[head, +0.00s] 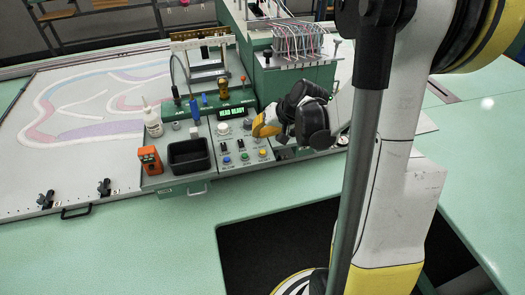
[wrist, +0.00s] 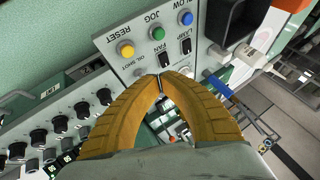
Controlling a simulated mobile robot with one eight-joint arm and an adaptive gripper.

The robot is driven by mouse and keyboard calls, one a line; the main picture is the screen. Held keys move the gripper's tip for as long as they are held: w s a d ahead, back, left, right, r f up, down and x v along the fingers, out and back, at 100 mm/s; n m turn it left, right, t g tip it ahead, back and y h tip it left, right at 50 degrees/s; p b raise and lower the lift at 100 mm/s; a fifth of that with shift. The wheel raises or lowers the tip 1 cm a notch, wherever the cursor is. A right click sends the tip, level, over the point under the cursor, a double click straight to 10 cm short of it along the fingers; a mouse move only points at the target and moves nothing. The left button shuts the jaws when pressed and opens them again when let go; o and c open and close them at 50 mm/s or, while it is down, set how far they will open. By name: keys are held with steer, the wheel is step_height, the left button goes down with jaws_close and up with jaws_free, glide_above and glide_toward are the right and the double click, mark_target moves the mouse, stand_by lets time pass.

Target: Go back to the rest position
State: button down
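My gripper (head: 262,127) is over the right part of the control panel (head: 228,156) in the head view, with its yellow fingers pointing left. In the wrist view its two fingertips (wrist: 160,78) meet, with nothing seen between them. The fingertips are close to the panel's switches marked FAN (wrist: 164,59) and LAMP (wrist: 186,46). I cannot tell whether they touch the panel. A yellow button (wrist: 125,49), a green button (wrist: 157,33) and a blue button (wrist: 186,18) lie just beyond the fingers.
A display (head: 237,112) reads "HEAD READY". A black bin (head: 189,155), an orange box (head: 150,160) and a white bottle (head: 153,121) stand left of the panel. A thread rack (head: 296,42) rises behind my gripper. The green table (head: 150,240) in front is clear.

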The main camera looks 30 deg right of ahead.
steer(key=shift+a, duration=0.1)
stand_by(0.3)
steer(key=s+a+f+n+h+b, duration=0.2)
steer(key=s+a+n+b, duration=0.3)
steer(key=s+a+b, duration=0.9)
steer(key=s, duration=0.4)
steer(key=shift+s+a+h+b, duration=0.3)
steer(key=shift+s, duration=0.05)
